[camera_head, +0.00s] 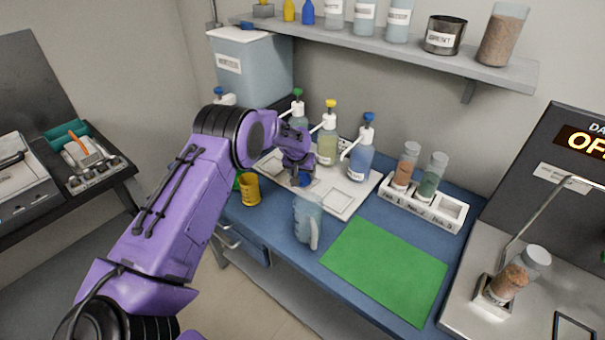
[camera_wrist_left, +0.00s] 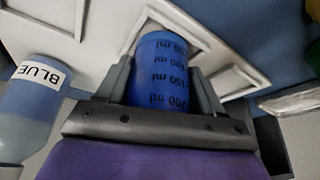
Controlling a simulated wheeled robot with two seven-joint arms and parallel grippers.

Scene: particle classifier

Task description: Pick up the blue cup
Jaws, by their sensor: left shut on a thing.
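The blue cup (camera_wrist_left: 162,72), with black ml markings, stands between the two grey fingers of my left gripper (camera_wrist_left: 162,88) in the left wrist view. The fingers are shut on its sides. In the head view my left gripper (camera_head: 300,172) reaches down over the white tray (camera_head: 345,204), and only a small part of the blue cup (camera_head: 303,181) shows beneath it. The cup is at or just above a square recess of the tray. I cannot tell whether it touches the tray. My right gripper is not in view.
Pump bottles stand behind the tray; the blue one (camera_head: 361,158) is close by on the right. A yellow cup (camera_head: 249,189) stands left of the tray. A clear pitcher (camera_head: 308,222) stands in front. The green mat (camera_head: 385,270) is empty. A shelf (camera_head: 400,55) hangs above.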

